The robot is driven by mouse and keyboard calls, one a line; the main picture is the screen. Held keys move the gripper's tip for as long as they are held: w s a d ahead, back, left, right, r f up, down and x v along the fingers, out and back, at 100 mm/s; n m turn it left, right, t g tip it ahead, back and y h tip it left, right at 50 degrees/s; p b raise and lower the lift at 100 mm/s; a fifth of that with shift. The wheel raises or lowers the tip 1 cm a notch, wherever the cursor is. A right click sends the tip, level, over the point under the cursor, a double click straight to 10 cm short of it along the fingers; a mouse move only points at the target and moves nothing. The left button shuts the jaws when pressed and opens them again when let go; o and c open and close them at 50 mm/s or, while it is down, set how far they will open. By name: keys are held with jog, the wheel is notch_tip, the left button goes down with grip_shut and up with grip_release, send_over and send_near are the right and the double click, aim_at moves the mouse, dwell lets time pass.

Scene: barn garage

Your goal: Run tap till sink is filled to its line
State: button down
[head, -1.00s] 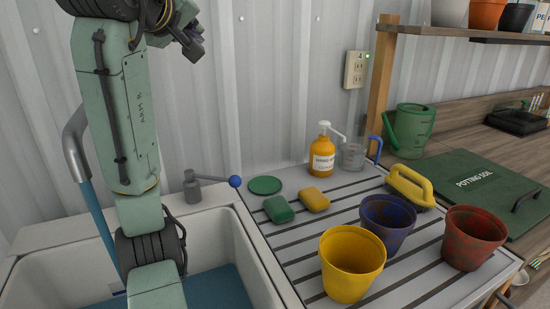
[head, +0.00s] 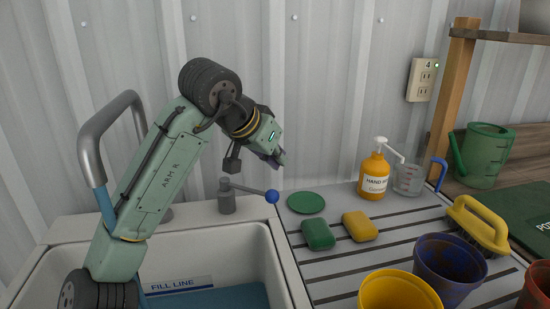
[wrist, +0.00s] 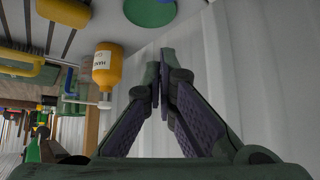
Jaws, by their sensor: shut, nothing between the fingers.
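The sink (head: 262,262) is at lower left in the head view, with blue water (head: 225,298) in it. A FILL LINE label (head: 178,285) is on its inner back wall, and the visible water surface lies just below the label. The grey tap spout (head: 92,155) arches at left. A blue column (head: 106,208), seemingly running water, drops from its mouth; my arm hides its lower end. The tap lever (head: 245,189) points right, ending in a blue knob (head: 272,197). My gripper (head: 279,159) is shut and empty above the knob, apart from it; fingertips (wrist: 162,70) show in the wrist view.
The drainboard right of the sink holds a green disc (head: 306,202), green sponge (head: 318,234), yellow sponge (head: 360,226), soap bottle (head: 375,178), measuring jug (head: 408,179), yellow brush (head: 478,222) and several pots. The metal wall stands close behind.

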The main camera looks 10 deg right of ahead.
aim_at(250, 190)
jog(key=p+x, duration=0.1)
jog(key=x, duration=0.6)
jog(key=s+a, duration=0.1)
jog(key=s+a+f+p, duration=0.1)
jog(key=shift+s+a, duration=0.2)
jog(key=shift+a, duration=0.15)
